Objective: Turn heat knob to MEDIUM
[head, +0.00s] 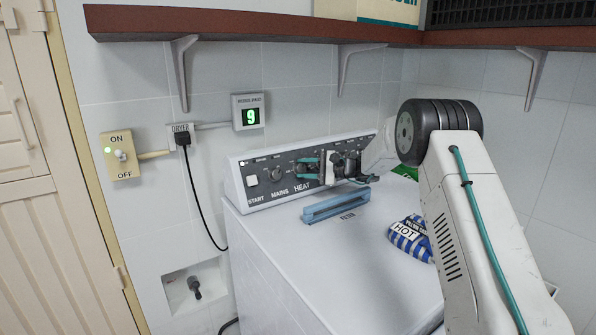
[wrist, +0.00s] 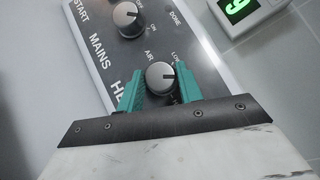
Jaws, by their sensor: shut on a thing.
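The heat knob (wrist: 160,78) is a round knob with a grey face on the dryer's dark control panel (wrist: 107,37). In the wrist view my gripper (wrist: 161,80) has one teal finger on each side of it, shut on it. The knob's light pointer mark appears toward the right in that view.
The mains knob (wrist: 127,18) is beside the heat knob; the START button (head: 252,180) is farther left. A blue filter handle (head: 336,204) and a blue-and-white HOT pack (head: 411,238) are on the dryer top (head: 300,255). A brown shelf (head: 250,25) is above. A wall display (head: 249,112) reads 9.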

